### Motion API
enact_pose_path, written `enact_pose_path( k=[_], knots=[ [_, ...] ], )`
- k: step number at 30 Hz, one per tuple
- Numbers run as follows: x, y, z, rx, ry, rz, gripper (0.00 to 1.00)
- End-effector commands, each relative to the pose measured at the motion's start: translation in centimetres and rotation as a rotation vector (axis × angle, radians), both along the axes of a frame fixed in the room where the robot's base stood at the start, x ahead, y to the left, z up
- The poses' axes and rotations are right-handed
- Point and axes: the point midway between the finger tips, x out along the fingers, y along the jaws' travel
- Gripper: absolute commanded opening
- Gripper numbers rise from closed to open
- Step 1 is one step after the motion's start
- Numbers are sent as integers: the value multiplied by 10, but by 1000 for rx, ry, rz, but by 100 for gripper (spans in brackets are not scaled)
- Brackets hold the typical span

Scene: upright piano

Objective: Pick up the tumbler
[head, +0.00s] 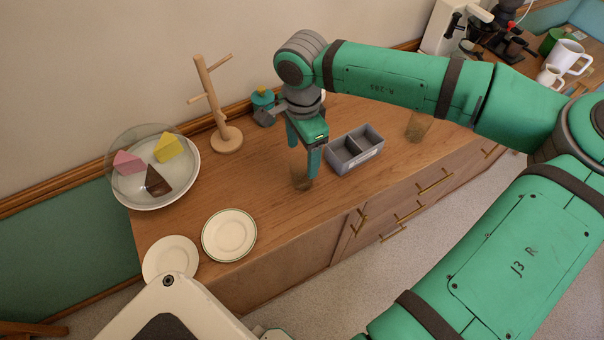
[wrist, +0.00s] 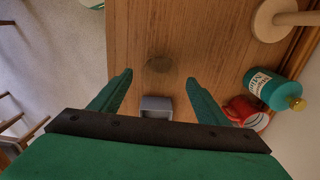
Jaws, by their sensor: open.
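A clear, brownish tumbler (head: 302,179) stands upright on the wooden counter, below my gripper. In the wrist view the tumbler (wrist: 160,65) shows from above as a faint dark round shape between the lines of the two fingers. My gripper (head: 303,160) points down with its green fingers apart and nothing clamped. In the wrist view the fingertips (wrist: 159,77) lie to either side of the tumbler. I cannot tell how far down its sides they reach. A second similar glass (head: 418,126) stands farther right, partly behind my arm.
A grey divided tray (head: 344,160) sits just right of the tumbler. A wooden mug tree (head: 226,140), a teal bottle (wrist: 272,87) and a red cup (wrist: 246,115) stand along the wall. Two plates (head: 229,235) and a covered cake plate (head: 185,197) lie left. The counter's front edge is close.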

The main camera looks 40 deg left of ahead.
Motion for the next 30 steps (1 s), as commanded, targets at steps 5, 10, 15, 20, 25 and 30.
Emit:
enact_pose_path(
  k=[5,10,15,20,25,30],
  knots=[
    [-1,1,-26,-1,4,1,69],
    [0,1,-32,0,1,1,69],
    [0,1,-32,0,1,1,57],
    [0,1,-32,0,1,0,19],
    [0,1,-31,0,1,0,8],
    [0,1,-30,1,0,0,8]
  ],
)
